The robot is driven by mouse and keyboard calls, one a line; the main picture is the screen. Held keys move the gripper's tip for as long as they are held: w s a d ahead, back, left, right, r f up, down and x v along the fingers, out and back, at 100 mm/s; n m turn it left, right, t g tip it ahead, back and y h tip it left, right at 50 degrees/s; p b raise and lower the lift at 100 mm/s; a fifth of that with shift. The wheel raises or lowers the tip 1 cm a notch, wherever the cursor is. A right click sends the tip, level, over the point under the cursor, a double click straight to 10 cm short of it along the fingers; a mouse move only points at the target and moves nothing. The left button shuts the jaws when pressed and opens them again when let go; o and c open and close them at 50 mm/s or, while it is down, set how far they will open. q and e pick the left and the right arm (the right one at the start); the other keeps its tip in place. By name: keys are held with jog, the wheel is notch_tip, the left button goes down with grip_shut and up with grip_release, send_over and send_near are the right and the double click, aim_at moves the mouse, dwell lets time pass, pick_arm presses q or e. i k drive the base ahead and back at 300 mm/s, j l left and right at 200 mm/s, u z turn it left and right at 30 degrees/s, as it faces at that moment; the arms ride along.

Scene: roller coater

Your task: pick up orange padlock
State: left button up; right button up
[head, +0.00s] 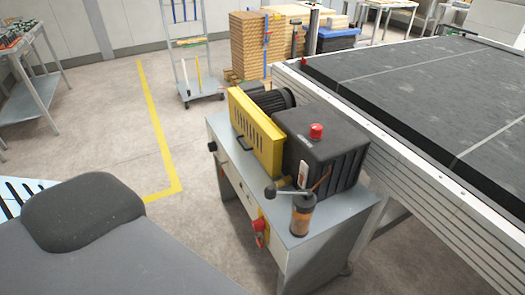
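I cannot clearly pick out an orange padlock. A small red-orange item (260,226) sits on the front of the grey machine cabinet (290,262), with a yellow patch beside it. It is too small to tell whether it is a padlock or a switch. A red cap (316,131) stands on the dark box (325,150) on top of the cabinet. Neither of my grippers shows in the head view.
A yellow slotted guard (255,130) and a jar with orange-brown contents (301,215) are on the cabinet top. A long conveyor (430,90) runs along the right. Floor left of the cabinet is open, with a yellow line (160,130). A wheeled rack (190,60) stands behind.

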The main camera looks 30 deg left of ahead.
aim_at(259, 241)
jog(key=j+u, duration=0.1)
jog(key=u, duration=0.95)
